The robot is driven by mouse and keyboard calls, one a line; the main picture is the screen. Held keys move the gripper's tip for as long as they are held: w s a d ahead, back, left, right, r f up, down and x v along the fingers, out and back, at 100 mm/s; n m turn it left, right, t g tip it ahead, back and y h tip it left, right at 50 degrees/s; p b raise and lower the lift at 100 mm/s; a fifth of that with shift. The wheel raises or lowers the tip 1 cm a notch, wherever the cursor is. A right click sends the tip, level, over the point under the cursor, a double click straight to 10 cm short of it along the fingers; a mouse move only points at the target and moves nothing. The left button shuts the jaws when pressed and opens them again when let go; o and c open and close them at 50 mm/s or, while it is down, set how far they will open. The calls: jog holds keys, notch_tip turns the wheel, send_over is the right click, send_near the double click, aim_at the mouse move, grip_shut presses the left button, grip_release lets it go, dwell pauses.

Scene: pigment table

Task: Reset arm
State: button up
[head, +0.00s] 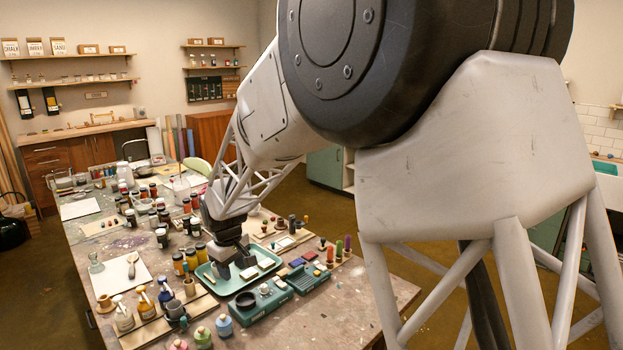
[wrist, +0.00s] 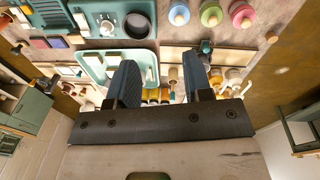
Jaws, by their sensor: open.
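My gripper (head: 234,266) is above the pigment table (head: 365,295), over the left part of a pale green tray (head: 208,274). In the wrist view my gripper (wrist: 162,82) shows two dark fingers spread wide apart. Nothing is visible between the fingertips except the tray and jars in the background. The tray also shows in the wrist view (wrist: 88,72), partly hidden behind the left finger. Light blocks lie in the tray. Whether the fingers touch anything in the tray cannot be told.
A green scale (head: 262,303) stands in front of the tray, with a dark round dish on it. Dark jars (head: 179,264) and pump bottles (head: 123,315) crowd the left. Colored bottles (head: 338,248) stand at right. The table's front right corner is bare.

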jog(key=s+d+r+m, duration=0.2)
jog(key=s+d+r, duration=0.25)
jog(key=d, duration=0.35)
jog(key=s+d+r+m, duration=0.1)
jog(key=s+d+r, duration=0.2)
jog(key=s+d, duration=0.35)
jog(key=s+d+r+m, duration=0.2)
jog(key=s+d+r, duration=0.15)
jog(key=d, duration=0.65)
jog(key=s+d+m, duration=0.3)
jog(key=s+d, duration=0.4)
jog(key=s, duration=0.4)
jog(key=s+d+m+t, duration=0.1)
jog(key=s+d+m, duration=0.2)
jog(key=s+d, duration=0.4)
jog(key=s, duration=0.5)
jog(key=shift+s+d+f, duration=0.15)
jog(key=shift+d+f, duration=0.05)
jog(key=shift+d, duration=0.15)
